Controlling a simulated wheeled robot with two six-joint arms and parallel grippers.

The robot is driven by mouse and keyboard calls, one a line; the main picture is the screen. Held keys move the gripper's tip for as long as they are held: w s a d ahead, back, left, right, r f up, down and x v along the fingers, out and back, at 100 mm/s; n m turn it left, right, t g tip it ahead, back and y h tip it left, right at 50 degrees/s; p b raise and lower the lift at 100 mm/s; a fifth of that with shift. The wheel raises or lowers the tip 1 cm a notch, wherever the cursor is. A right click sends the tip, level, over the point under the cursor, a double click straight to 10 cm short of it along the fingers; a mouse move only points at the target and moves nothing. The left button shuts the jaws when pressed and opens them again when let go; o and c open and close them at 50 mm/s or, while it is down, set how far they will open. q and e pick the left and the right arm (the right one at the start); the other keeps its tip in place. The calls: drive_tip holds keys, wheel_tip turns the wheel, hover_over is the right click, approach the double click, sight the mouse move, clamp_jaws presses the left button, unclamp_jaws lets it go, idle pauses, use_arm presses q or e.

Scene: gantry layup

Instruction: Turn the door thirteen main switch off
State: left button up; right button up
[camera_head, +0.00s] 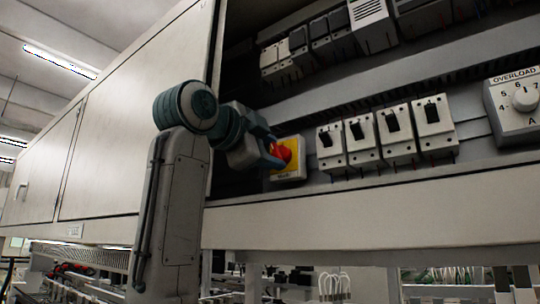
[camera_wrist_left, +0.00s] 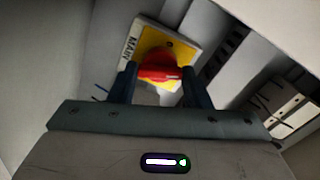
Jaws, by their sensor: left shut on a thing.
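The main switch is a red rotary handle (camera_head: 281,152) on a yellow plate (camera_head: 292,146) with a pale border, inside the open cabinet. The border bears the word MAIN in the left wrist view. My left gripper (camera_head: 272,150) reaches in from the left and is shut on the red handle. In the left wrist view its two dark fingers (camera_wrist_left: 158,82) stand on either side of the red handle (camera_wrist_left: 158,70), which lies across the yellow plate (camera_wrist_left: 158,45). Part of the handle is hidden by the fingers. My right gripper is not in view.
Several white breakers with black levers (camera_head: 394,122) stand in a row right of the switch. An overload dial (camera_head: 524,97) is at the far right. More modules (camera_head: 322,36) line the upper row. The cabinet's lower edge (camera_head: 380,200) runs below; a closed panel (camera_head: 125,125) is left.

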use_arm(q)
drive_tip(key=n, duration=0.1)
drive_tip(key=n+b, duration=0.1)
drive_tip(key=n, duration=0.1)
drive_tip(key=shift+f+n, duration=0.2)
drive_tip(key=shift+n, duration=0.1)
drive_tip(key=n+b, duration=0.1)
drive_tip(key=n, duration=0.1)
drive_tip(key=shift+n, duration=0.4)
drive_tip(key=n, duration=0.3)
drive_tip(key=shift+n+b, duration=0.3)
drive_tip(key=shift+b, duration=0.1)
drive_tip(key=n, duration=0.2)
drive_tip(key=shift+n, duration=0.3)
drive_tip(key=shift+n+b, duration=0.35)
drive_tip(key=shift+n, duration=0.15)
drive_tip(key=o, duration=0.9)
drive_tip(key=shift+o, duration=0.4)
drive_tip(key=shift+r, duration=0.15)
